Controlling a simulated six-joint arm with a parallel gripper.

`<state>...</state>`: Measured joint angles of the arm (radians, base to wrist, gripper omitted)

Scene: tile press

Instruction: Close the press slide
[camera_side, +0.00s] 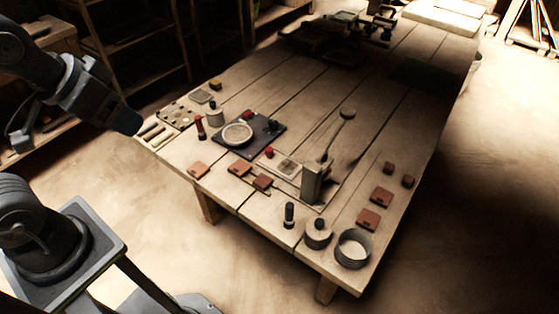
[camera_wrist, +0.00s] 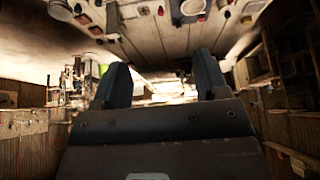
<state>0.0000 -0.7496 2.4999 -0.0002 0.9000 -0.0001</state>
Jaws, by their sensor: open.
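The press (camera_side: 312,180) stands near the table's front edge in the side view, with a long lever (camera_side: 338,132) ending in a round knob that points up and to the back. Left of its post, a pale square plate (camera_side: 287,168) lies on the low base, with a red knob (camera_side: 269,151) at its far left end; this looks like the slide, out beside the post. My gripper (camera_side: 128,122) is far to the left, above the table's left corner and apart from everything. In the wrist view my gripper (camera_wrist: 162,70) has its fingers spread, with nothing between them.
A dark turntable board (camera_side: 262,145) with a pale disc lies left of the press. Several reddish tiles (camera_side: 198,169) lie along the front and right. A round tin (camera_side: 353,248) and a lidded pot (camera_side: 318,233) stand at the front corner. Bare planks (camera_side: 395,120) lie behind the press.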

